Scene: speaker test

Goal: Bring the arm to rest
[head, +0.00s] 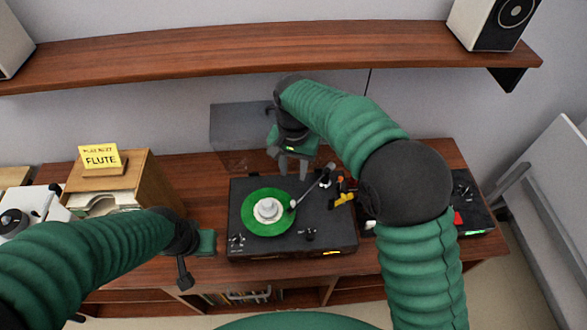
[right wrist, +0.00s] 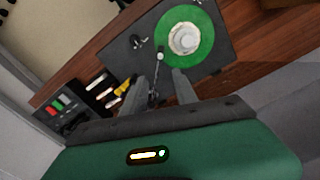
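The black turntable (head: 335,240) stands on the wooden cabinet with a green record (head: 256,222) on its platter. Its thin tonearm (head: 309,191) runs from the pivot at the back right to a head end over the record's right part. My right gripper (head: 293,170) is above the turntable's back edge with its fingers apart. In the right wrist view, the tonearm (right wrist: 156,75) shows in the gap between the fingers (right wrist: 167,85); contact cannot be told. My left gripper (head: 196,261) hangs left of the turntable, near the cabinet's front edge; its fingers are unclear.
A wooden record box (head: 155,183) with a yellow "FLUTE" card (head: 100,157) stands at left. A clear lid (head: 235,130) rises behind the turntable. A black mixer (head: 468,195) is at right, partly behind my right arm. A shelf (head: 250,48) with speakers hangs above.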

